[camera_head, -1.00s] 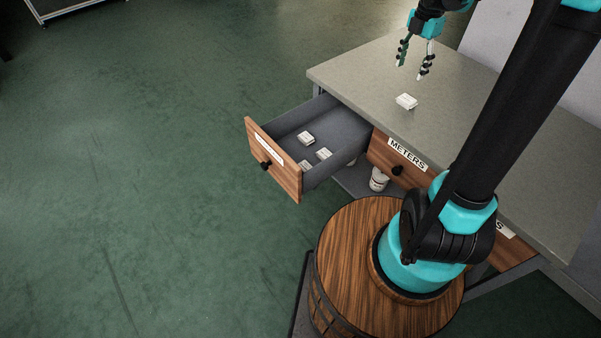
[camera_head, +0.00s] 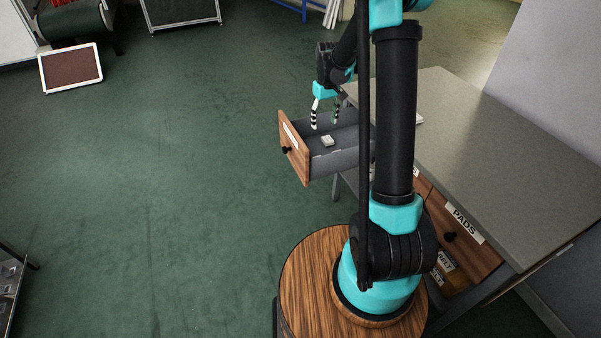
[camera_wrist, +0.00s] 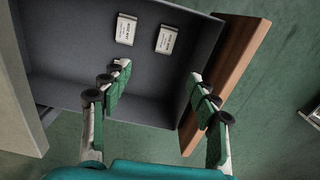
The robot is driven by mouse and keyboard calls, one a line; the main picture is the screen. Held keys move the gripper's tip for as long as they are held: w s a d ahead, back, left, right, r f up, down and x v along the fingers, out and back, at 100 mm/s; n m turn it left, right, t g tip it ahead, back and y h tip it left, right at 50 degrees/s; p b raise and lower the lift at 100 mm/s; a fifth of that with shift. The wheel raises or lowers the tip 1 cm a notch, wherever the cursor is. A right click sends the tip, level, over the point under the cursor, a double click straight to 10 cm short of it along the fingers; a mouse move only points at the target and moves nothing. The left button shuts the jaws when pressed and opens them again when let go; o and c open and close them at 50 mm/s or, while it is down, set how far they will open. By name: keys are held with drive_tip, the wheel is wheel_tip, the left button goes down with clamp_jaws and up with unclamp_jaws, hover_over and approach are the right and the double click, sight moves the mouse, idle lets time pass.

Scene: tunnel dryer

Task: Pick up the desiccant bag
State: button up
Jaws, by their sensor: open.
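Small white desiccant bags lie in the open drawer (camera_head: 294,158). One bag (camera_head: 327,141) shows in the head view, just below my gripper (camera_head: 325,124). The wrist view shows two printed bags, one on the left (camera_wrist: 126,29) and one on the right (camera_wrist: 167,39), flat on the grey drawer floor. Small pale bits by the fingertips there may be further bags, partly hidden. My gripper (camera_wrist: 158,76) is open and empty over the drawer, its fingers apart. Another white bag (camera_head: 419,119) lies on the tabletop, mostly hidden behind my arm.
The drawer's wooden front (camera_wrist: 232,60) and grey side walls border the space around my fingers. The grey tabletop (camera_head: 500,150) adjoins the drawer on the right and is largely clear. A closed drawer labelled PADS (camera_head: 462,222) is nearer. Green floor lies open to the left.

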drive_tip(key=f, duration=0.4)
drive_tip(key=a+f, duration=0.1)
drive_tip(key=f, duration=0.6)
drive_tip(key=shift+s+a+f, duration=0.15)
drive_tip(key=shift+f, duration=3.3)
drive_tip(key=c, duration=1.2)
drive_tip(key=shift+r, duration=0.1)
drive_tip(key=shift+c, duration=0.2)
